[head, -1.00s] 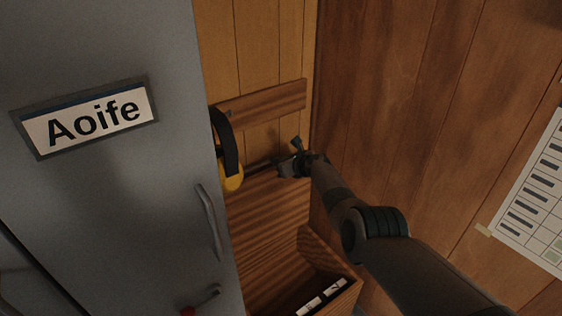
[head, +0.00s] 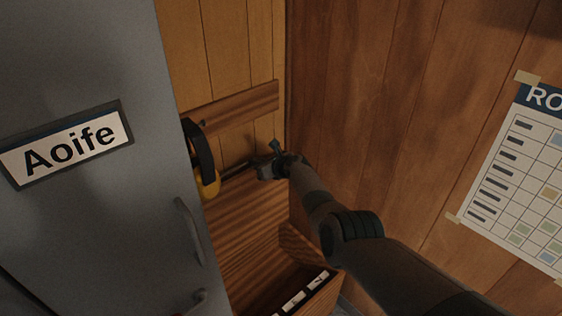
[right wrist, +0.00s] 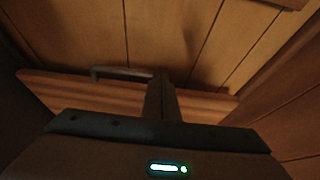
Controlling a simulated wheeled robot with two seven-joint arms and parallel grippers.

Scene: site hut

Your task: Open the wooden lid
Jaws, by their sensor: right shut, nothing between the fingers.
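The wooden lid (head: 245,215) is a striped brown panel that appears raised, leaning toward the back wall above an open wooden box (head: 325,293). A dark bar handle (head: 238,169) shows near its upper edge; it also shows in the right wrist view (right wrist: 118,73), along the lid's edge (right wrist: 75,90). My right gripper (head: 268,167) is shut and empty at the handle's right end, close to the lid's top edge. Its fingers (right wrist: 161,88) overlap the handle's end in the wrist view; I cannot tell whether they touch. My left gripper is out of view.
A grey locker (head: 95,220) labelled Aoife stands close on the left. Yellow ear defenders (head: 208,183) with a black band hang beside the lid under a wooden rail (head: 235,106). A plank wall (head: 390,110) with a chart (head: 520,185) bounds the right.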

